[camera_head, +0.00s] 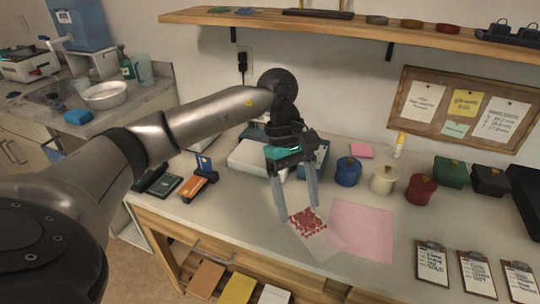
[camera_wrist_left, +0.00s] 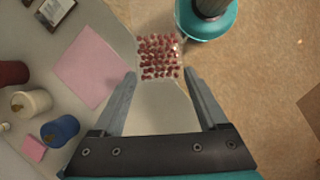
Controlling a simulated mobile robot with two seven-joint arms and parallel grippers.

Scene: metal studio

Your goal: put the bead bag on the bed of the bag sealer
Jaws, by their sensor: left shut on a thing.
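The bead bag (camera_head: 308,222) is a clear bag with red beads gathered at one end. It is by the front edge of the bench, left of the pink sheet. My left gripper (camera_head: 298,212) points down, its fingers at either side of the bag, and is shut on it. In the left wrist view the bag (camera_wrist_left: 160,58) spans between the fingertips (camera_wrist_left: 160,76), beads at the far end. A white device (camera_head: 250,160), perhaps the bag sealer, stands behind the gripper, largely hidden by my arm; its bed cannot be made out. My right gripper is not in view.
A pink sheet (camera_head: 362,229) lies right of the bag. Blue (camera_head: 348,171), cream (camera_head: 384,179) and red (camera_head: 420,189) lidded pots stand behind it. Several clipboards (camera_head: 431,262) lie at the right front. A card holder (camera_head: 205,168) stands left of the device. A shelf (camera_head: 370,27) overhangs the back.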

